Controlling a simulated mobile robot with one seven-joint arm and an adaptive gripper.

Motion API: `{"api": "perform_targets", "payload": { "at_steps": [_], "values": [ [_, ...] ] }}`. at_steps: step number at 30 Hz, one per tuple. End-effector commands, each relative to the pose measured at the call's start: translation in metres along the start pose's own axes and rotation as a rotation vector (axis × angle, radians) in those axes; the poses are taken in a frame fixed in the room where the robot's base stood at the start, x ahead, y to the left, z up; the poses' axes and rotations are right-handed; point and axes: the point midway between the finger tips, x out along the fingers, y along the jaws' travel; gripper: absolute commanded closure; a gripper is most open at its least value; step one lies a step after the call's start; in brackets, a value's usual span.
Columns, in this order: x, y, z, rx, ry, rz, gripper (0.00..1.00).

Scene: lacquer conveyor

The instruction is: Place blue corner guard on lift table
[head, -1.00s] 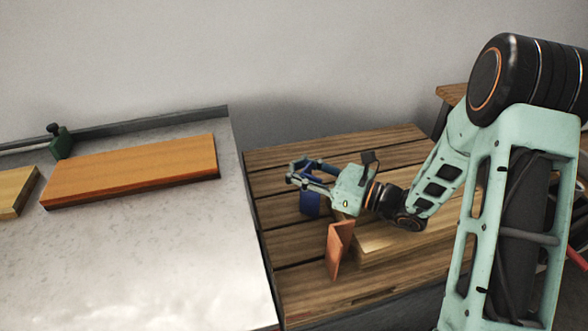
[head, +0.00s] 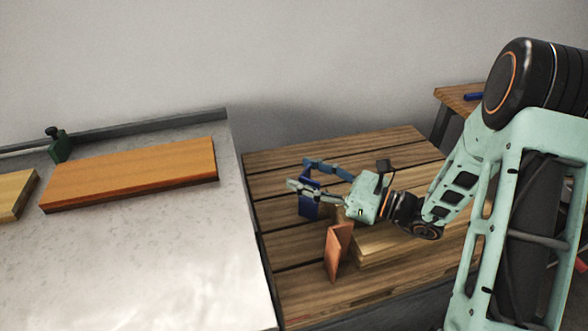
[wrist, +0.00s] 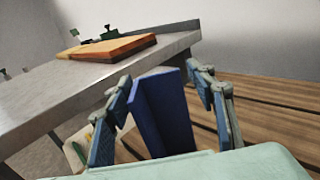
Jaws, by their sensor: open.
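The blue corner guard (head: 308,207) stands upright on the slatted wooden top of a low table (head: 277,246), taken to be the lift table. My gripper (head: 299,176) is open around the upper part of the guard in the head view. In the wrist view the guard (wrist: 162,112) stands between the two open fingers (wrist: 160,100), with gaps showing on both sides. My gripper hides part of the guard in the head view.
An orange-brown corner guard (head: 338,250) stands close in front, beside a stack of pale boards (head: 385,245). A grey conveyor table (head: 150,260) with an orange board (head: 135,172) lies left.

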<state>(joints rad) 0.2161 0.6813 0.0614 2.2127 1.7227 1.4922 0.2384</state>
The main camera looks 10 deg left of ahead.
Motion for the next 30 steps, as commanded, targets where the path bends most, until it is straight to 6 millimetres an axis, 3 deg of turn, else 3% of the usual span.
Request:
{"api": "perform_targets", "payload": {
  "at_steps": [6,12,30],
  "values": [
    [-0.049,-0.001,0.001,0.002,0.001,-0.005,0.49],
    [-0.077,0.0,0.0,0.001,0.0,-0.001,0.49],
    [-0.085,0.0,0.0,0.0,0.0,0.001,0.49]
  ]
}}
